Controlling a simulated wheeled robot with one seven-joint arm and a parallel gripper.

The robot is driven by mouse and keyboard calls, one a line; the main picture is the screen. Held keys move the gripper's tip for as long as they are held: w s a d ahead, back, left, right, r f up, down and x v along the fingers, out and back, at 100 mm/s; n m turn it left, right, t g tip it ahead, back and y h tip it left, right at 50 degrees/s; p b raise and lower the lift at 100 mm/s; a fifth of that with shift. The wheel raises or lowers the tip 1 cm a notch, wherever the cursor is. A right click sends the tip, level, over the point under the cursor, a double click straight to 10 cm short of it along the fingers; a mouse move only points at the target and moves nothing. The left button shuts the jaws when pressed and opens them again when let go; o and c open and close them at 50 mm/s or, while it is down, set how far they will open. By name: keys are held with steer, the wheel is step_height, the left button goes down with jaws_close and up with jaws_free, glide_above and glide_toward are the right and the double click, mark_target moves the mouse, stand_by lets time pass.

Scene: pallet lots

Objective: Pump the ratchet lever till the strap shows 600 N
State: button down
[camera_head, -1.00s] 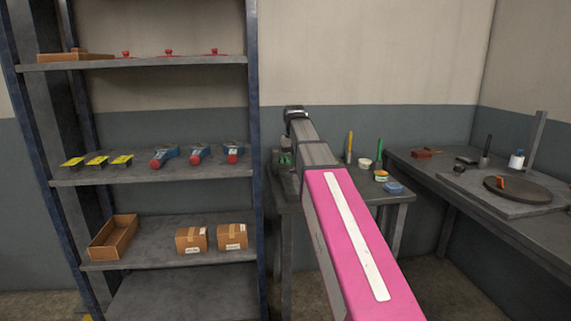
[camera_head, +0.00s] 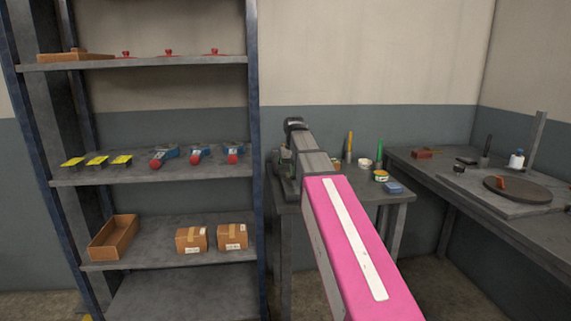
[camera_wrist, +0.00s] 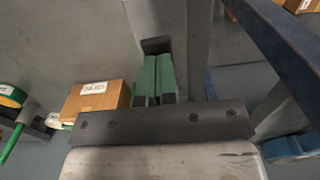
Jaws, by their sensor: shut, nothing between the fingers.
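My gripper shows in the wrist view (camera_wrist: 153,80) as two green fingers lying side by side, shut with nothing between them. A dark block (camera_wrist: 156,45) sits just beyond the fingertips; I cannot tell what it is or whether they touch it. In the head view my pink arm reaches toward the workbench (camera_head: 384,197) against the back wall, and the gripper end is largely hidden behind my wrist. I cannot make out the ratchet lever, the strap or any force reading in either view.
A labelled cardboard box (camera_wrist: 97,102) is left of my fingers in the wrist view. A blue-posted shelf (camera_head: 254,150) stands close on the left, holding boxes and tools. Small items and a blue block (camera_head: 393,188) lie on the bench. A second bench (camera_head: 490,215) stands right.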

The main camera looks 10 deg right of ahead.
mark_target(294, 179)
steer(key=shift+s+f, duration=0.1)
steer(key=shift+f, duration=1.65)
step_height(294, 179, up, 12)
steer(key=shift+w, duration=0.4)
stand_by(1.1)
steer(key=shift+s+f, duration=0.15)
steer(key=shift+f, duration=1.95)
stand_by(1.0)
